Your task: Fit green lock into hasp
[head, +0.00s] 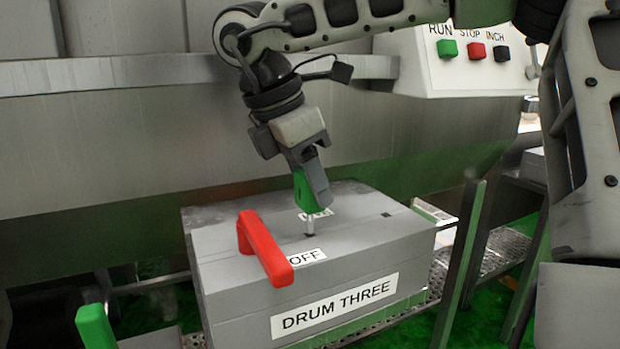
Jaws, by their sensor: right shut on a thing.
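The green lock (301,192) is held in my right gripper (309,180), which is shut on it above the top of the grey box marked DRUM THREE (225,300). My left gripper is not in view.
A control panel (470,75) with RUN, STOP and INCH buttons is at the upper right. A metal drum wall (110,150) stands behind the box.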

